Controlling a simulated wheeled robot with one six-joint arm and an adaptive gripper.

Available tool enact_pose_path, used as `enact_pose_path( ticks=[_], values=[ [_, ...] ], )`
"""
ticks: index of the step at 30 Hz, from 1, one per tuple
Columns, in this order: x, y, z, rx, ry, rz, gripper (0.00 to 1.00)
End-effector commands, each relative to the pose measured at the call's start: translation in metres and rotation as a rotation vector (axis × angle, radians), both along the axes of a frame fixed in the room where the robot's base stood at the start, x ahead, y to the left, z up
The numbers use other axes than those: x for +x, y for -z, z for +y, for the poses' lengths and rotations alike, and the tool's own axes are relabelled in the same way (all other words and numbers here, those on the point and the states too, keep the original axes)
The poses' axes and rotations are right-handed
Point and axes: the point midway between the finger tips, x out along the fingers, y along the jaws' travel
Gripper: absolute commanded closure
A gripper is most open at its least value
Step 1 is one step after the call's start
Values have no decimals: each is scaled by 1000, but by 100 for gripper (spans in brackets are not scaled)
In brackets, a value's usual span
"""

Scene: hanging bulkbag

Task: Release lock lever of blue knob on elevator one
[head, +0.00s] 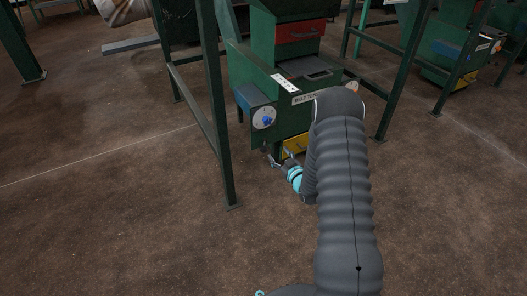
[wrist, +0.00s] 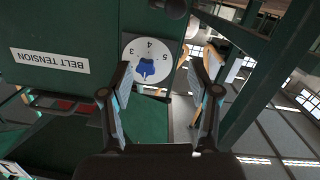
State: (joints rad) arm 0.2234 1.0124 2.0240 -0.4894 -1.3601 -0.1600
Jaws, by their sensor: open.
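The blue knob (head: 267,120) sits on a round white dial at the front left of a green machine. In the wrist view, the image is turned over and the blue knob (wrist: 147,68) points near the 4 on its numbered dial (wrist: 135,48). A dark rounded end (wrist: 175,8) shows at the top edge there; I cannot tell whether it is the lock lever. My gripper (head: 274,160) is below the dial in the head view. In the wrist view my gripper (wrist: 166,64) is open and empty, its fingers on either side of the dial's lower part.
A "BELT TENSION" label (wrist: 49,61) is on the green panel. A yellow box (head: 295,146) is low on the machine. A green frame post (head: 217,105) stands close to the left of the dial. Open brown floor (head: 110,220) lies at the left.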

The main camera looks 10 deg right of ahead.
Motion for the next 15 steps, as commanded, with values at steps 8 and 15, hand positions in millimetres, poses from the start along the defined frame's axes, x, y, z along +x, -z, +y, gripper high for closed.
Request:
enact_pose_path(
  ticks=[8, 15],
  values=[
    [-22, 52, 3, 67, -30, -87, 39],
    [-13, 56, 8, 76, -35, -105, 39]
  ],
)
